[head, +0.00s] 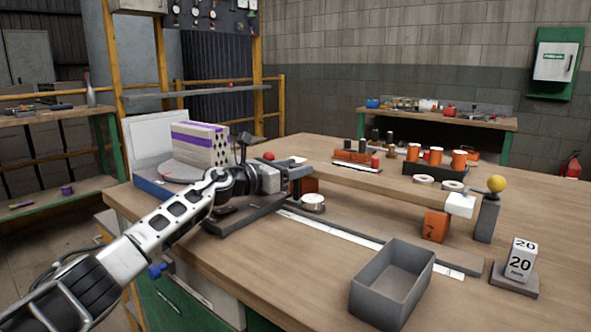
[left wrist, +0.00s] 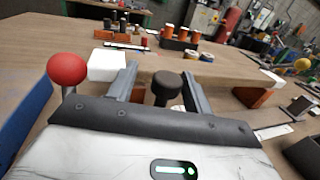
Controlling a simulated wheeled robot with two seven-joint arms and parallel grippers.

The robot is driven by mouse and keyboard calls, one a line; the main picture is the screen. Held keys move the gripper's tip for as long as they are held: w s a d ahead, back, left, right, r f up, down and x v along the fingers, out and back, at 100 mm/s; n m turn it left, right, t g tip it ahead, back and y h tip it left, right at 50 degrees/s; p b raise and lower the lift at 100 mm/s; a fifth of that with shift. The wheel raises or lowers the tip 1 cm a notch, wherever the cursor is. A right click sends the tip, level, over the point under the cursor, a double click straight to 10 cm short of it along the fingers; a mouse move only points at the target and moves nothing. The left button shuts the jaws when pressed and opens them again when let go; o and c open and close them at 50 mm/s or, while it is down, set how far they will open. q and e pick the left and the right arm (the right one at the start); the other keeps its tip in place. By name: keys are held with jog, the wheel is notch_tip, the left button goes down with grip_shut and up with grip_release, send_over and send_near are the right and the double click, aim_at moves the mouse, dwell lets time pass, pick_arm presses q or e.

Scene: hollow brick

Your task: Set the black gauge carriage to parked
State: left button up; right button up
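My left gripper (head: 298,172) is at the left end of a long wooden beam (head: 390,185) on the workbench. In the left wrist view its two fingers (left wrist: 160,72) are apart, with a black knob (left wrist: 167,84) showing between them. The knob appears to belong to the black gauge carriage; the carriage body is hidden behind my gripper. I cannot tell whether the fingers touch the knob. A red ball (left wrist: 67,69) stands left of the fingers, beside a white block (left wrist: 108,64). A yellow ball (head: 496,184) tops a grey post at the right end. My right gripper is not in view.
An open grey bin (head: 393,287) stands at the front, with a white cube marked 20 (head: 521,260) to its right. Orange cylinders (head: 436,155) stand behind the beam. A stack with purple bands (head: 200,145) sits at back left. The bench's right side is mostly clear.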

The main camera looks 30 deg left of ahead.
pick_arm(q)
jog(key=shift+d, duration=0.15)
jog(key=shift+s+a+f, duration=0.1)
jog(key=shift+s+a, duration=0.2)
jog(key=shift+s, duration=0.2)
jog(key=v, duration=0.5)
jog(key=b+v, duration=0.1)
jog(key=v, duration=0.5)
jog(key=shift+f, duration=0.2)
jog(key=shift+b+v, duration=0.45)
jog(key=shift+v, duration=0.8)
jog(key=shift+s+a+r, duration=0.2)
jog(key=shift+s, duration=0.25)
jog(key=shift+s+a+r, duration=0.1)
jog(key=shift+s, duration=0.05)
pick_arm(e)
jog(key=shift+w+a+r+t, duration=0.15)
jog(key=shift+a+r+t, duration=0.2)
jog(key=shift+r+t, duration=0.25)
